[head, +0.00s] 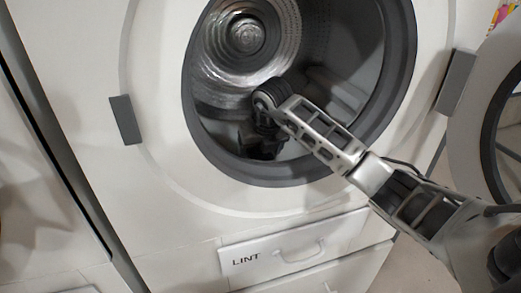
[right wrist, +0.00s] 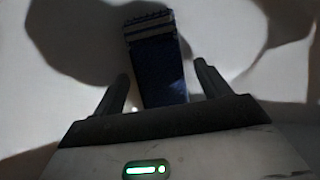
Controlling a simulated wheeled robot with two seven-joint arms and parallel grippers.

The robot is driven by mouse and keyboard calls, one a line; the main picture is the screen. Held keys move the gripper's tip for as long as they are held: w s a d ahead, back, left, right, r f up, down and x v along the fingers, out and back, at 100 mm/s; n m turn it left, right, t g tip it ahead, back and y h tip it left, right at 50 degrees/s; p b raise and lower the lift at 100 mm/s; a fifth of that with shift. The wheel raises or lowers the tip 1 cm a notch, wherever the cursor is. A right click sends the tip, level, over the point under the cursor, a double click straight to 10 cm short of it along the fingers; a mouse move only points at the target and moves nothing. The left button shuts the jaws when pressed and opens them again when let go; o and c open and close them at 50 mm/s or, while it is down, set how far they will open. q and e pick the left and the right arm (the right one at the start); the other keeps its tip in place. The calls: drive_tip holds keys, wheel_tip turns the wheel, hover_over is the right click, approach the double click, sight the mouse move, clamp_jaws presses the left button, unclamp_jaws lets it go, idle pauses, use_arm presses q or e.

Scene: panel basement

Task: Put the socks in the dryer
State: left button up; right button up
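The dryer (head: 150,170) stands open in the head view, with its round drum (head: 340,95) facing me. My right arm reaches through the opening, and my right gripper (head: 265,150) is low inside the drum. In the right wrist view, a dark blue sock (right wrist: 162,75) with a pale striped end lies on a pale surface. The right gripper's two fingers (right wrist: 158,88) stand wide apart, one on each side of the sock, with gaps between them and it. In the head view I cannot make out the sock from the dark gripper. My left gripper is not in view.
The open round door (head: 475,125) hangs at the right. A drawer marked LINT (head: 290,248) is below the opening. Another white appliance (head: 40,200) stands at the left.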

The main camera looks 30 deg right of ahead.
drive_tip(key=shift+r, duration=0.2)
use_arm(q)
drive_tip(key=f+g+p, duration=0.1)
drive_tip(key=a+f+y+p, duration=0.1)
drive_tip(key=p, duration=0.1)
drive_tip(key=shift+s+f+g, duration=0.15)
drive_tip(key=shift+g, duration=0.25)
use_arm(e)
drive_tip(key=v, duration=1.2)
drive_tip(key=shift+f, duration=0.1)
